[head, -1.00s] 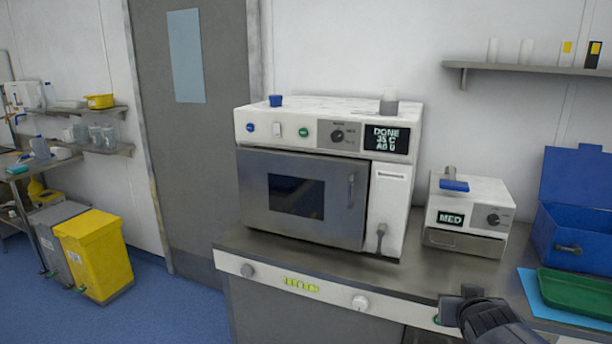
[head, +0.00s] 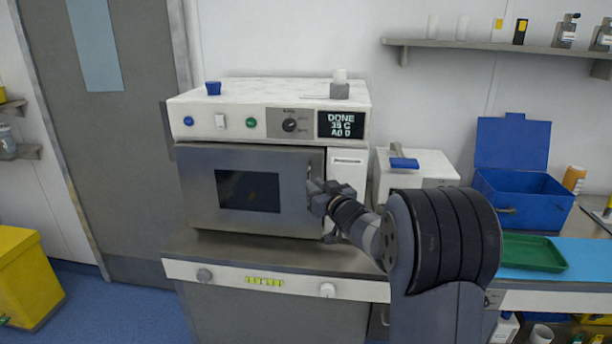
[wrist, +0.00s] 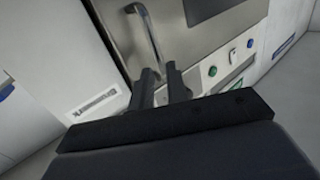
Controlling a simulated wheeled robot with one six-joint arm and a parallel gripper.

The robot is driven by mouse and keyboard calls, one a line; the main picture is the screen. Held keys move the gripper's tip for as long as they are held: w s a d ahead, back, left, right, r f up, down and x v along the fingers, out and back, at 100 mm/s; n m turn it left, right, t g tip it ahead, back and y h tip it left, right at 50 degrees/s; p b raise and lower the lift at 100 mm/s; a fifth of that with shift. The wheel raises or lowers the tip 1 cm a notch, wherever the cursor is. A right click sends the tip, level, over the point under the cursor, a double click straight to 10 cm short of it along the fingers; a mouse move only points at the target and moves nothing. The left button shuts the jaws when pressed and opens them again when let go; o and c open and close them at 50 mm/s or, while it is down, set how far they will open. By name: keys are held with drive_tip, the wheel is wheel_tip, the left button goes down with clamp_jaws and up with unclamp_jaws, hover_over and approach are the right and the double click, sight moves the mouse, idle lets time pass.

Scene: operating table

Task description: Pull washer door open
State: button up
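The washer (head: 270,100) is a white and steel box on the counter, with a display reading DONE. Its grey door (head: 200,195), with a dark window, looks closed. The upright bar handle (wrist: 145,38) is on the door's right side in the head view, where my gripper (head: 318,192) partly covers it. In the wrist view my gripper (wrist: 161,82) has its two fingers apart, with the handle's near end at the gap between the tips. I cannot tell whether the fingers touch the handle. Nothing is held.
The steel counter (head: 250,250) has a white front edge with knobs. A smaller white device (head: 440,165), an open blue box (head: 525,200) and a green tray (head: 532,252) stand to the right. A wall shelf (head: 490,45) is above. Floor is clear at left, beside a yellow bin (head: 25,280).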

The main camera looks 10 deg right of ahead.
drive_tip(key=shift+p+x, duration=0.55)
drive_tip(key=shift+x, duration=2.05)
drive_tip(key=shift+c, duration=0.2)
clamp_jaws()
